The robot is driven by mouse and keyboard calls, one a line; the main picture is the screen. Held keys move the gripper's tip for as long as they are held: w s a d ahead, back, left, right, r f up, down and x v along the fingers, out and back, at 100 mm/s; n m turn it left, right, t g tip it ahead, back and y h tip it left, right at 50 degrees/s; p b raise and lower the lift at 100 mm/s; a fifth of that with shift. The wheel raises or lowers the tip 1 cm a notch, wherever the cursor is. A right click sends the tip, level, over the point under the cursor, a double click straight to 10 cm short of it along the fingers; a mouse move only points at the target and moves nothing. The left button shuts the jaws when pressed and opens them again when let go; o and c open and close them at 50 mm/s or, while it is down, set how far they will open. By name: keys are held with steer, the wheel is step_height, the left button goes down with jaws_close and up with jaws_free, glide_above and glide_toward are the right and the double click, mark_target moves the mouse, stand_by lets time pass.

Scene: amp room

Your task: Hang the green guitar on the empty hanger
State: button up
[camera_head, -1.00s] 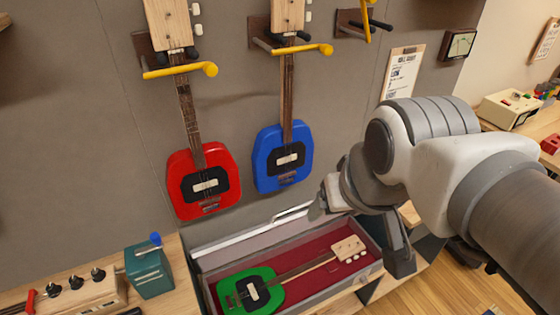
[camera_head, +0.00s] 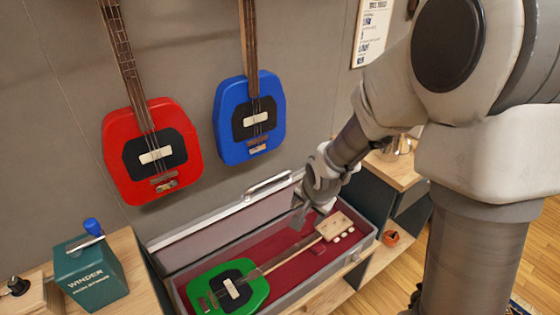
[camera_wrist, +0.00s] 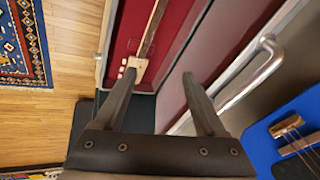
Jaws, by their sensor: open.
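The green guitar (camera_head: 232,288) lies in an open case lined in dark red (camera_head: 286,243), its neck running up and right to a pale wooden headstock (camera_head: 335,226). In the wrist view the headstock (camera_wrist: 136,64) and part of the neck show beyond my fingers. My gripper (camera_head: 304,212) is over the case near the headstock, apart from it. In the wrist view my gripper (camera_wrist: 155,80) has its two fingers spread with nothing between them. The hangers are out of the head view now, so the empty one is not visible.
A red guitar (camera_head: 152,152) and a blue guitar (camera_head: 249,118) hang on the wall above the case. The open lid's metal handle (camera_wrist: 250,72) is close to my right finger. A teal winder box (camera_head: 90,272) stands left of the case.

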mark_target(275, 262)
steer(key=w+a+f+m+b, duration=0.1)
steer(key=f+b, duration=0.3)
steer(key=f, duration=0.6)
steer(key=w+a+f+m+y+b, duration=0.1)
steer(key=a+f+b, duration=0.3)
steer(key=f, duration=0.6)
steer(key=w+a+f+m+g+b, duration=0.1)
steer(key=f+b, duration=0.4)
steer(key=f, duration=0.5)
steer(key=shift+w+a+f+m+y+b, duration=0.1)
steer(key=shift+w+a+m+y+b, duration=0.15)
steer(key=shift+a, duration=0.2)
steer(key=shift+w+a+f+m+y+b, duration=0.15)
steer(key=shift+w+a, duration=0.15)
steer(key=shift+a, duration=0.15)
jaws_close()
steer(key=shift+w+r, duration=0.15)
steer(key=shift+r, duration=0.15)
step_height(275, 262, up, 13)
steer(key=p, duration=0.9)
stand_by(0.7)
steer(key=shift+f, duration=0.1)
